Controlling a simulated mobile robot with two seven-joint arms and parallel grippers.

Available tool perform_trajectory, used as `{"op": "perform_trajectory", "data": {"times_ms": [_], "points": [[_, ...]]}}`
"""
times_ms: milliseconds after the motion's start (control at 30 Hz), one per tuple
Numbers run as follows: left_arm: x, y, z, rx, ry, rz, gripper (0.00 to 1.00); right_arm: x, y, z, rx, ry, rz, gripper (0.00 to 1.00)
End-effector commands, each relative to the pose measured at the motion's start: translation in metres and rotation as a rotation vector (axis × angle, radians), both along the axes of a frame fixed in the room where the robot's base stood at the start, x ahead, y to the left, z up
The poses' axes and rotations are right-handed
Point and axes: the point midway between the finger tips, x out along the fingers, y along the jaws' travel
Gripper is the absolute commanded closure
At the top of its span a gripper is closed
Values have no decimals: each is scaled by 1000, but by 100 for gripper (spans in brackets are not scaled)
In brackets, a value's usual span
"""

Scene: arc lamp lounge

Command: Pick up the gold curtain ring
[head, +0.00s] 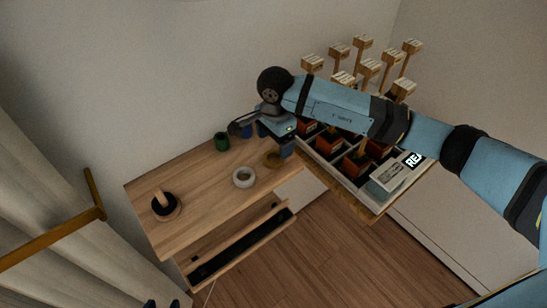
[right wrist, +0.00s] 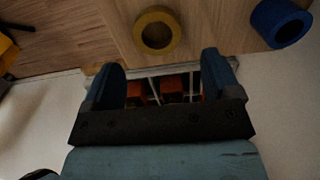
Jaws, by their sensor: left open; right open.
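The gold curtain ring (head: 267,161) lies flat on the wooden table near its right end, in the head view. In the right wrist view the gold ring (right wrist: 177,33) lies just beyond the space between my fingers. My right gripper (head: 264,141) is open above the table, close to the ring, and partly covers that area in the head view. In the right wrist view my right gripper (right wrist: 167,62) has nothing between its fingers. My left gripper (head: 163,303) shows only as two fingertips at the bottom edge, apart and empty.
A white ring (head: 237,183), a green ring-like piece (head: 222,143) and a black ring (head: 173,212) around a wooden peg (head: 164,198) are on the table (head: 205,180). A divided tray (head: 345,182) stands at the right.

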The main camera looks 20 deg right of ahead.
Motion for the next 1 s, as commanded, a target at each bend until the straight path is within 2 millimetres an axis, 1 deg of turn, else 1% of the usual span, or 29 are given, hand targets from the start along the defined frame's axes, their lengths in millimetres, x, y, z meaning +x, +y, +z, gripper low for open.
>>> {"op": "perform_trajectory", "data": {"times_ms": [200, 333, 433, 633, 667, 700, 767, 800, 867, 1000], "points": [[0, 1, 11, 1, -4, 0, 47, -4, 1, -29, 1, 6, -1, 17], [1, 1, 15, 1, -10, 0, 47, -3, 1, -45, 1, 4, -1, 17], [2, 1, 17, 0, -12, 0, 47, -3, 1, -51, 1, 3, 0, 17], [2, 1, 16, 0, -12, 0, 47, -3, 1, -51, 2, 2, 0, 17], [2, 1, 16, 0, -12, 0, 47, -3, 1, -51, 2, 2, 0, 24], [2, 1, 16, 0, -12, 0, 47, -3, 1, -51, 1, 1, 0, 33], [2, 1, 16, 0, -12, 0, 47, -3, 1, -51, 1, 1, 0, 47], [2, 1, 16, 1, -11, 0, 47, -3, 1, -51, 1, 1, 0, 56], [1, 1, 15, 1, -10, 0, 47, -3, 1, -51, 1, 1, 0, 70], [1, 1, 14, 1, -7, -1, 47, -3, 1, -51, 1, 1, 0, 70]]}}
